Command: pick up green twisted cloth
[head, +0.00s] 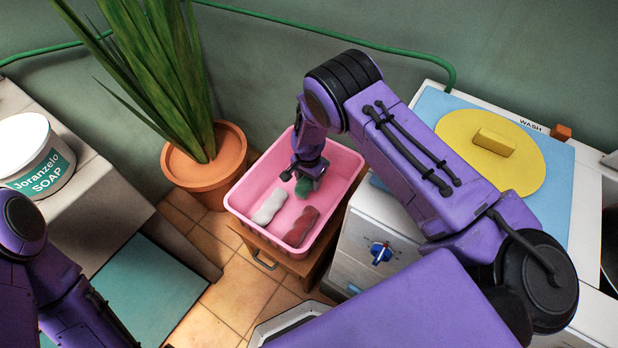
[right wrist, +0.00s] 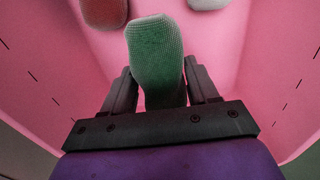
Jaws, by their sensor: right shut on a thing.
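The green twisted cloth (head: 304,187) is in my right gripper, inside the pink tub; it also shows in the right wrist view (right wrist: 157,55). My right gripper (head: 305,175) points down into the tub and is shut on the cloth, with one finger on each side of it. The gripper hides part of the cloth in the head view. Whether the cloth touches the tub floor I cannot tell. My left arm shows at the lower left of the head view, but its gripper is not in view.
A white cloth (head: 270,207) and a red cloth (head: 301,226) lie in the pink tub (head: 238,213), which stands on a small wooden stand. A potted plant (head: 205,170) stands left of it. A white washer (head: 360,235) stands on the right. A soap bucket (head: 38,160) is at far left.

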